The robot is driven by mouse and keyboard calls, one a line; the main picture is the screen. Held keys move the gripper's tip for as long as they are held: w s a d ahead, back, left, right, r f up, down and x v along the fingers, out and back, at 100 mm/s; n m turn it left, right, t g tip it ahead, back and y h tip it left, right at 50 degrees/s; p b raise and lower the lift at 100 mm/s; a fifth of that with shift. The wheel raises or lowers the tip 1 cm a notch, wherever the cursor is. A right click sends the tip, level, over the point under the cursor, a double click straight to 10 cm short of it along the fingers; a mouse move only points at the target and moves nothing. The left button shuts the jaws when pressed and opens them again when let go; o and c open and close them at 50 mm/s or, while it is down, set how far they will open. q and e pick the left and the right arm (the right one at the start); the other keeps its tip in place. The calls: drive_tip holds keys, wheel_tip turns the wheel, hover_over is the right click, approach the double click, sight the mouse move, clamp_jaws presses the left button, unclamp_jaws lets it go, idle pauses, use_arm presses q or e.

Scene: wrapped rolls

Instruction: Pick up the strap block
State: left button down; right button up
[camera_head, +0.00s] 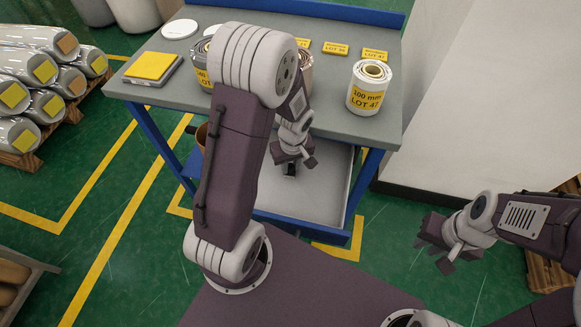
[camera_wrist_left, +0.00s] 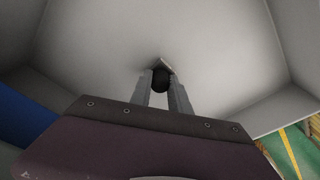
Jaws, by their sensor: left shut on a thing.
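My left gripper (camera_head: 294,163) reaches down over the pale tray (camera_head: 331,196) under the table top. It also shows in the left wrist view (camera_wrist_left: 161,88), shut on a small dark block, which I take as the strap block (camera_wrist_left: 160,80). The block sits between the fingertips and shows as a dark bit below them in the head view (camera_head: 290,170). I cannot tell whether it touches the tray floor. A small pale edge shows just beyond it. My right gripper (camera_head: 432,254) is open and empty over the green floor.
The grey table top (camera_head: 325,75) carries a wrapped roll labelled LOT 47 (camera_head: 368,87), yellow label cards (camera_head: 335,48), a yellow pad (camera_head: 151,66) and a white disc (camera_head: 180,29). More rolls are partly hidden by my left arm. Stacked rolls (camera_head: 40,70) lie at left.

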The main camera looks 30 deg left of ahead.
sight(290, 164)
use_arm(q)
wheel_tip(290, 164, up, 4)
drive_tip(key=shift+w+f+p, duration=0.1)
drive_tip(key=shift+p, duration=0.7)
drive_tip(key=s+d+r+p, duration=0.1)
drive_tip(key=s+d+r, duration=0.2)
drive_tip(key=d+r, duration=0.4)
drive_tip(key=d, duration=0.4)
